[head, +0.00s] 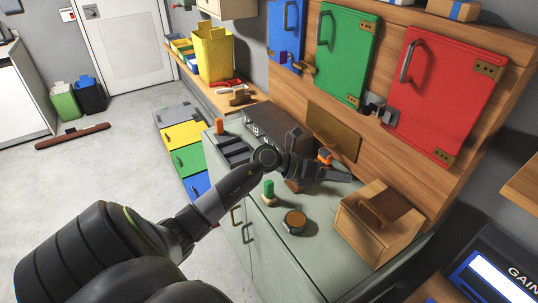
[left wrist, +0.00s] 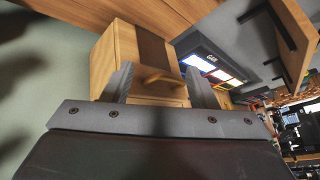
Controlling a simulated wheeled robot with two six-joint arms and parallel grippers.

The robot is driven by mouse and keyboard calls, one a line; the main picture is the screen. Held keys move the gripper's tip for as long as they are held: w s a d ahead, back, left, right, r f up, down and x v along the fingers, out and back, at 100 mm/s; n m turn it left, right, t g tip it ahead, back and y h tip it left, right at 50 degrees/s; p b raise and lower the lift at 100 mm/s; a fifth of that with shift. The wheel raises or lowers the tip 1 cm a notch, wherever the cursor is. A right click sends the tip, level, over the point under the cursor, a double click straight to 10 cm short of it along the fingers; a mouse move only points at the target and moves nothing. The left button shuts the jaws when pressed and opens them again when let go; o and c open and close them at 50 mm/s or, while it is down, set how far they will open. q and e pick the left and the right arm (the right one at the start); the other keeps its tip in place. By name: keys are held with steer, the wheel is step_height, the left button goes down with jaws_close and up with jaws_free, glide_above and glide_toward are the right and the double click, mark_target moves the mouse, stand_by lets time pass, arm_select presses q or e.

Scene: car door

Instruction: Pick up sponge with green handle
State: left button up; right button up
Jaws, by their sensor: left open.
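The sponge with the green handle (head: 268,190) stands upright on the grey-green cabinet top in the head view, handle up and pale base down. My left gripper (head: 341,174) is over the cabinet top, up and to the right of the sponge, and apart from it. Its two fingers (left wrist: 163,88) are spread with nothing between them in the left wrist view. They point toward a wooden box with a handle. The sponge does not show in the left wrist view. My right gripper is not in view.
A round dark tin with a wooden-coloured top (head: 295,222) sits right of the sponge. The wooden box (head: 379,222) stands at the cabinet's right; it also shows in the left wrist view (left wrist: 115,48). A dark case (head: 272,128) and an orange-topped item (head: 325,156) lie behind my arm.

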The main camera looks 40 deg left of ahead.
arm_select(q)
steer(key=a+f+m+g+y, duration=0.2)
steer(key=a+f+g+y, duration=0.1)
steer(key=a, duration=0.1)
step_height(320, 180, up, 2)
steer(key=g+y, duration=0.7)
steer(key=y, duration=0.1)
glide_above(269, 189)
steer(key=a, duration=0.2)
steer(key=f+b, duration=0.3)
steer(key=b, duration=0.1)
steer(key=f+b, duration=0.4)
steer(key=w+f+b, duration=0.1)
steer(key=f+b, duration=0.3)
steer(key=shift+d, duration=0.15)
steer(key=f+b, duration=0.2)
steer(key=f, duration=0.1)
steer(key=f+b, duration=0.1)
steer(key=shift+w+d+f, duration=0.15)
steer(key=shift+d+f, duration=0.1)
steer(key=shift+f, duration=0.15)
steer(key=shift+f+b, duration=0.25)
steer(key=shift+b, duration=0.05)
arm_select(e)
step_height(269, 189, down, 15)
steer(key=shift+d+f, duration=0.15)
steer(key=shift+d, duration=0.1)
arm_select(q)
steer(key=shift+c, duration=0.4)
